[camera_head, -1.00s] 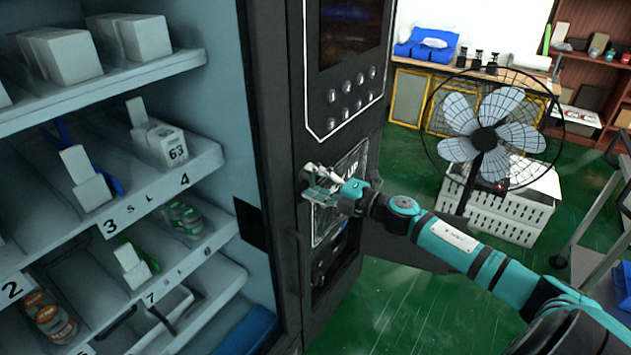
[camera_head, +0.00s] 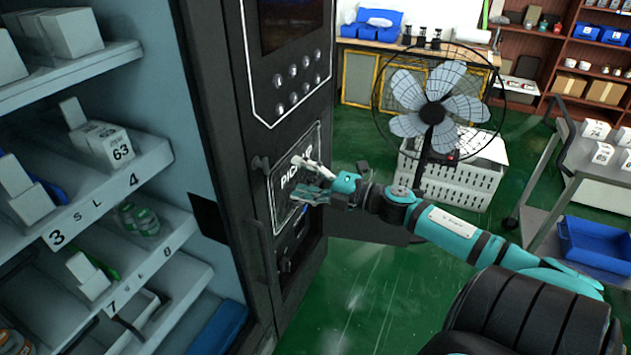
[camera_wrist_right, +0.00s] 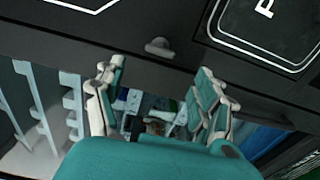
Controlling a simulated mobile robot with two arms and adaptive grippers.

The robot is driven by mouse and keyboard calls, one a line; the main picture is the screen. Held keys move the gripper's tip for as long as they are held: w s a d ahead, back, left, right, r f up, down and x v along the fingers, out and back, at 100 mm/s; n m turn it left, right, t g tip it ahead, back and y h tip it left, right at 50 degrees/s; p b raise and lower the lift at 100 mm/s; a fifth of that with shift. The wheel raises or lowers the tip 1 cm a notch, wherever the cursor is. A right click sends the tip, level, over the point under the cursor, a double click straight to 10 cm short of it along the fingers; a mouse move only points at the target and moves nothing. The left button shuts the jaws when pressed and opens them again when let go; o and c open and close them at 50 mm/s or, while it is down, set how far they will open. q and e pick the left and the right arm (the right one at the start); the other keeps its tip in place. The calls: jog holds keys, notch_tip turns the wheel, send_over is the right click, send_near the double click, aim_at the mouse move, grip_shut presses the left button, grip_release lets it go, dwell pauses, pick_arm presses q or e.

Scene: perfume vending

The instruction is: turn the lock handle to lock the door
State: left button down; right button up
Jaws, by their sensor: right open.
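The lock handle looks like a small dark knob (camera_head: 260,163) on the black front of the vending machine (camera_head: 225,110), left of the "PICK UP" flap (camera_head: 284,185). In the right wrist view the knob (camera_wrist_right: 159,46) shows above and between the fingertips, apart from them. My right gripper (camera_head: 303,179) is open and empty, in front of the flap and to the right of the knob. Its two spread fingers (camera_wrist_right: 155,80) also show in the right wrist view. The fingers partly cover the flap's lettering. My left gripper is out of view.
Shelves (camera_head: 95,195) with white boxes fill the machine's left part. A keypad (camera_head: 290,85) sits above the flap. A fan (camera_head: 432,113) stands behind my right arm, and a grey cart (camera_head: 545,195) is at right. Green floor (camera_head: 365,300) is clear in front.

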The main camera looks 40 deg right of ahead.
jog(key=shift+v, duration=1.7)
